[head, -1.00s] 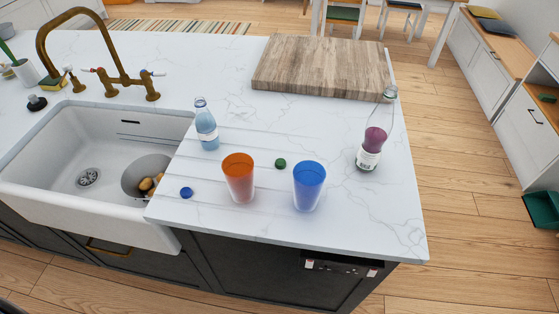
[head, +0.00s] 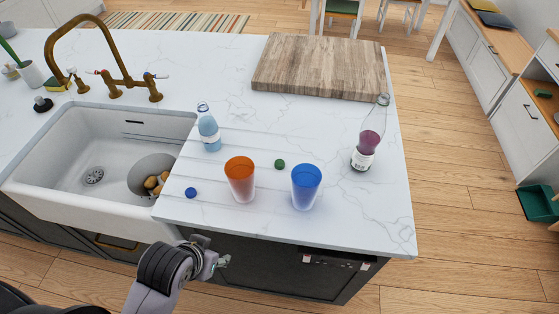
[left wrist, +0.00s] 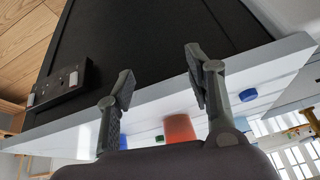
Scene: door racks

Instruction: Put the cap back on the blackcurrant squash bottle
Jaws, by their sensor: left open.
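The blackcurrant squash bottle (head: 367,147) is clear, with purple liquid and a white label, upright at the right of the white counter. Its mouth is too small to read. A green cap (head: 280,164) lies between and behind two cups. A dark blue cap (head: 191,193) lies near the front edge by the sink. Both also show in the left wrist view, the green cap (left wrist: 159,138) and the blue cap (left wrist: 248,95). My left gripper (head: 222,262) is in front of the counter's front edge, apart from everything. Its fingers (left wrist: 160,75) are spread and empty.
An orange cup (head: 240,180) and a blue cup (head: 306,187) stand near the front edge. A bottle of light blue liquid (head: 208,132) stands by the sink (head: 75,190). A wooden board (head: 318,66) lies at the back. The counter's middle right is clear.

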